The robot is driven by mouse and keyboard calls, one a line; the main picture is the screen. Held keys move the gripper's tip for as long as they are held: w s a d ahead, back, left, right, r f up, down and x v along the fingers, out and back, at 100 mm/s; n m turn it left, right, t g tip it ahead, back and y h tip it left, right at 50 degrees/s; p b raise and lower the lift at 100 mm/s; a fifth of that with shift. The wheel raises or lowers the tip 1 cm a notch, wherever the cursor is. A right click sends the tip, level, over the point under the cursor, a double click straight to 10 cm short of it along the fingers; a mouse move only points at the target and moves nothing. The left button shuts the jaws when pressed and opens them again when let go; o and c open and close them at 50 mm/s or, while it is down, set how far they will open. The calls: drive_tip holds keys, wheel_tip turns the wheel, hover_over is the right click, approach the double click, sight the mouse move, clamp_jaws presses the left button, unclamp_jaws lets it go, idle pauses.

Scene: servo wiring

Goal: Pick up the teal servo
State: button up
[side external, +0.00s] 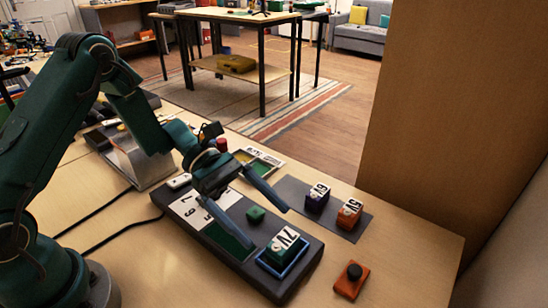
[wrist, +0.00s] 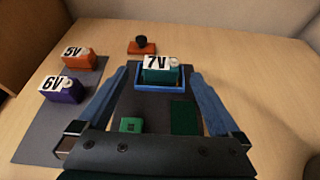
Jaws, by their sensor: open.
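The teal servo (side external: 283,247), labelled 7V, sits in a blue-rimmed tray (side external: 266,266) at the near right end of a dark board (side external: 213,240). In the wrist view the teal servo (wrist: 160,74) stands in the blue tray (wrist: 148,89), ahead and centred between the fingers. My gripper (side external: 268,228) is open and empty, its two blue fingers pointing down toward the servo. In the wrist view my gripper (wrist: 158,73) has its fingers spread to the left and right of the tray. I cannot tell whether any finger touches it.
A purple 6V servo (side external: 316,200) and an orange 5V servo (side external: 348,214) stand on a grey mat (side external: 291,187). A small green block (side external: 256,214) and dark green recess (side external: 228,241) are on the board. An orange block with a black knob (side external: 351,281) is at the right.

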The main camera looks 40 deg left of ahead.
sight(276, 237)
drive_tip(key=shift+s+d+f, duration=0.1)
drive_tip(key=shift+f, duration=0.2)
drive_tip(key=shift+x, duration=2.4)
drive_tip(key=shift+r, duration=0.1)
drive_tip(key=c, duration=1.4)
